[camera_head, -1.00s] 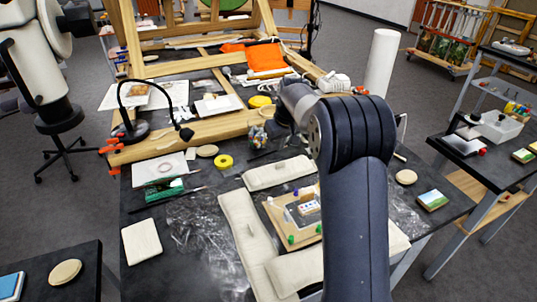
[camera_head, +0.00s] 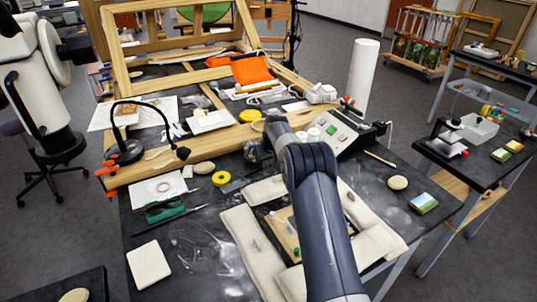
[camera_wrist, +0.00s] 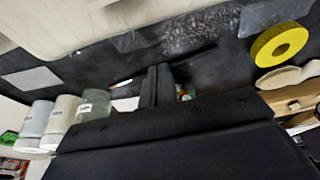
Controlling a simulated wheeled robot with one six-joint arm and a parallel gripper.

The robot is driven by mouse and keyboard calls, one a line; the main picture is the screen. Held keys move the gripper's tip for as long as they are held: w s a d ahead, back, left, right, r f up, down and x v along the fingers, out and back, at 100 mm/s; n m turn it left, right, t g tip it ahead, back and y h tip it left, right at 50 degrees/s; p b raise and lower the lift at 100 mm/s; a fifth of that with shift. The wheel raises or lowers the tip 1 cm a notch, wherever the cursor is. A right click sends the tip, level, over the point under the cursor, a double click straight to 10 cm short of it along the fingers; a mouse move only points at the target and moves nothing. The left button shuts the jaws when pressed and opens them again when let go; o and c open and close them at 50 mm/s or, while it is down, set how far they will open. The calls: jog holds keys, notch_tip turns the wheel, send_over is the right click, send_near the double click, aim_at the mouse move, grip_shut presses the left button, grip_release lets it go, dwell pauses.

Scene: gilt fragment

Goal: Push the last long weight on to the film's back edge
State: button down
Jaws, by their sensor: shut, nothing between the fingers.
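Long cream weights lie around the wooden board on the dark table. In the head view the back weight (camera_head: 264,190) lies crosswise behind the board, its right part hidden by my arm. A left weight (camera_head: 243,238) and a right weight (camera_head: 352,207) lie along the sides. The clear film (camera_head: 195,240) shows as wrinkled glare on the table. In the wrist view my gripper (camera_wrist: 158,75) is shut and empty, above the dark table. A cream weight (camera_wrist: 60,25) fills the upper left of that view, apart from the fingertips. In the head view my arm hides the fingertips.
A yellow tape roll (camera_head: 221,179) lies left of the back weight; it also shows in the wrist view (camera_wrist: 263,52). White jars (camera_wrist: 62,112) stand close at the wrist view's left. A control box (camera_head: 338,132) and the easel's wooden beam (camera_head: 190,150) bound the back.

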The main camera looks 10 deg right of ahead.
aim_at(276, 178)
jog(key=shift+x, duration=0.8)
jog(key=shift+f+p, duration=0.15)
jog(key=shift+p, duration=0.15)
jog(key=shift+s+d, duration=0.3)
jog(key=shift+s, duration=0.55)
jog(key=shift+s+d+p, duration=0.15)
jog(key=shift+s+p, duration=0.2)
jog(key=shift+s, duration=0.1)
jog(key=shift+s+d+p, duration=0.15)
jog(key=shift+s+p, duration=0.15)
jog(key=shift+s, duration=0.2)
jog(key=shift+s+f, duration=0.15)
jog(key=shift+f, duration=0.05)
jog(key=s+b, duration=0.1)
jog(key=s+d+b, duration=0.1)
jog(key=s, duration=0.1)
jog(key=shift+s+d+r, duration=0.1)
jog(key=shift+s+d, duration=0.05)
jog(key=shift+s, duration=0.1)
jog(key=shift+w, duration=0.1)
